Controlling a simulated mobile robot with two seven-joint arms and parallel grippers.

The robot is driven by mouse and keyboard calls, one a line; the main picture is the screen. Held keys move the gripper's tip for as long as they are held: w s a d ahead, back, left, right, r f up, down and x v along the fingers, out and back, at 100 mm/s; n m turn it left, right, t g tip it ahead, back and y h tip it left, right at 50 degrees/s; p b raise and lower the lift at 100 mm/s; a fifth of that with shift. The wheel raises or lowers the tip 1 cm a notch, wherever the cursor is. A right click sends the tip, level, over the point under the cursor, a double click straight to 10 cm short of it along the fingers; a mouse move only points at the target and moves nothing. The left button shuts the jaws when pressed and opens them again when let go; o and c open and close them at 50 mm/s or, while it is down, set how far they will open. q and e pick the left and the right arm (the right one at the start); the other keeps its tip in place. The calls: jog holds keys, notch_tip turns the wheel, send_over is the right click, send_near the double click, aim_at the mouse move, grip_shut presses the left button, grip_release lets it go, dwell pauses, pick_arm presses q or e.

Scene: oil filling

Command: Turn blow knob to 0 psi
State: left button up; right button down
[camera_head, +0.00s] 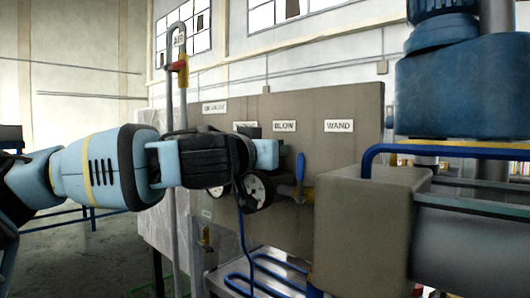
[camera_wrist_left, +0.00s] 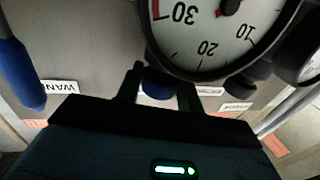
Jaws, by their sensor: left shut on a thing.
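The grey panel (camera_head: 350,115) carries labels, among them BLOW (camera_head: 285,126) and WAND (camera_head: 338,126). My left gripper (camera_head: 266,153) is at the panel just below the BLOW label and hides the knob there in the head view. In the left wrist view, its two dark fingers (camera_wrist_left: 160,92) are shut on a blue knob (camera_wrist_left: 158,84), one finger on each side. A round white gauge (camera_wrist_left: 210,40) with 10, 20 and 30 marks fills the top there. Its red needle is partly cut off, so I cannot read it. My right gripper is not in view.
A blue valve handle (camera_head: 300,168) stands right of my left gripper, below WAND. Two gauges, one of them the right one (camera_head: 258,192), hang below my gripper. A blue hose (camera_head: 243,225) runs down to a metal tray. A large grey block (camera_head: 365,230) stands at right.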

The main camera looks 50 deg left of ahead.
pick_arm(q)
jog(key=o, duration=1)
jog(key=shift+a, duration=0.1)
jog(key=shift+c, duration=0.2)
jog(key=v, duration=0.7)
jog(key=shift+s+d, duration=0.2)
jog(key=shift+s, duration=0.15)
